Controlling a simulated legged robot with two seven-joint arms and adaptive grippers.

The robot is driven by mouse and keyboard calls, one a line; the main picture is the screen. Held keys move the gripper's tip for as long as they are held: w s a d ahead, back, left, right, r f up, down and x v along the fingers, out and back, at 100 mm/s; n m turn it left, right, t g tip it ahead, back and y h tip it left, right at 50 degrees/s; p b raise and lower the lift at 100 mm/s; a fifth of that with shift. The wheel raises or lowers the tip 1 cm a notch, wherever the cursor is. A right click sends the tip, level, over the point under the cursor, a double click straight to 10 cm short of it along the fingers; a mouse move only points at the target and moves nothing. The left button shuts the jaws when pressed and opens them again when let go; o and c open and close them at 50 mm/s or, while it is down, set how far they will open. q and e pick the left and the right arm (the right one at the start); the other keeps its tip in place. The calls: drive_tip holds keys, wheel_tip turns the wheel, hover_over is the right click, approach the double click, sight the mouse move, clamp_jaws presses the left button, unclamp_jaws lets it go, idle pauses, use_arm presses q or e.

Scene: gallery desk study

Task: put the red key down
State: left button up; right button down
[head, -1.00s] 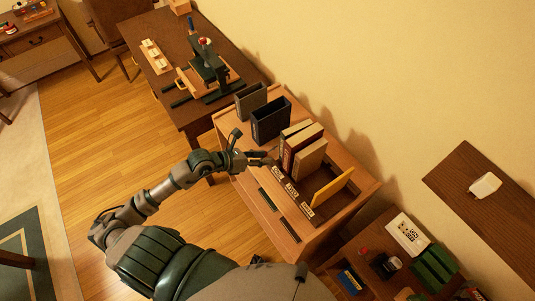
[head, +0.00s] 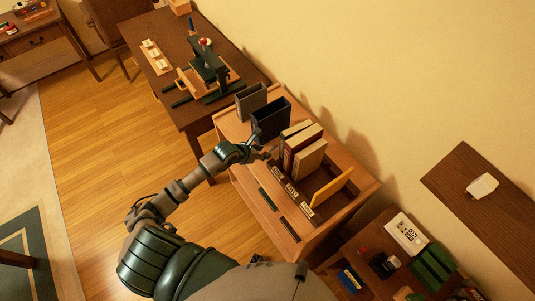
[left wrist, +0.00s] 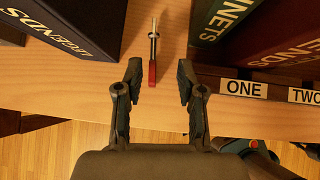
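The red key (left wrist: 152,72) lies on the wooden cabinet top in the left wrist view, its red end toward me and its metal shaft pointing away. My left gripper (left wrist: 157,84) is open, with one finger on each side of the line of the key. Both fingers stand apart from the key, with clear gaps. In the head view my left gripper (head: 262,148) is over the cabinet top near the dark binder and the books. The key is too small to make out there. My right gripper is not in view.
A dark binder (left wrist: 75,25) stands left of the key. Thick books (left wrist: 270,30) stand at right behind labels reading ONE and TWO. The cabinet top (left wrist: 120,88) is bare around the key. A dark desk (head: 190,105) with a press stands beyond.

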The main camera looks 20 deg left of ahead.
sight(266, 152)
use_arm(q)
drive_tip(key=w+f, duration=0.1)
drive_tip(key=f, duration=0.1)
drive_tip(key=w+f, duration=0.2)
drive_tip(key=shift+a+f, duration=0.15)
drive_tip(key=shift+d, duration=0.55)
clamp_jaws()
drive_tip(key=shift+a, duration=0.1)
